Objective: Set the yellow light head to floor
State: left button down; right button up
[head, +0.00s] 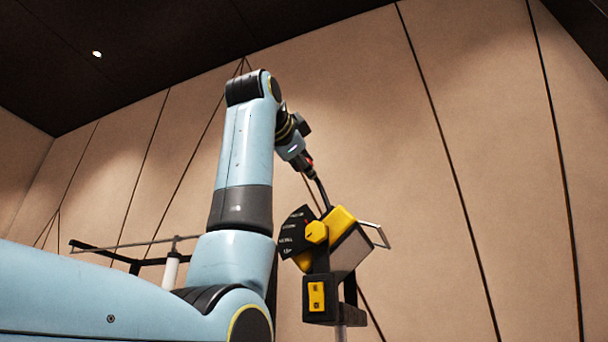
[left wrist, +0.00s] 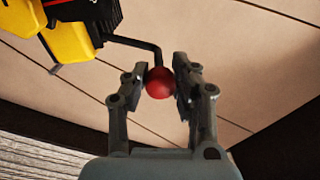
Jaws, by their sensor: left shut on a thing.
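The yellow light head (head: 340,230) sits on a stand, with a grey-and-black body, a yellow knob and a black dial plate (head: 296,232) with white lettering too small to read. A black bent lever rises from it and ends in a red ball (left wrist: 159,83). My left gripper (head: 307,166) is shut on the red ball, which shows between its two fingers in the left wrist view (left wrist: 160,82). Part of the light head shows at upper left there (left wrist: 70,30). My right gripper is not in view.
Below the light head is a black box with a yellow switch plate (head: 316,296) on a pole. A thin black-and-metal frame on a white post (head: 171,268) stands at left, behind my arm. Tan panelled walls surround the area.

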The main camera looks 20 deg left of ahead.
pick_arm(q)
jog(key=c, duration=1)
grip_release()
jog(key=shift+s, duration=0.15)
jog(key=s, duration=1.1)
jog(key=shift+s+f, duration=0.2)
jog(key=shift+s, duration=0.2)
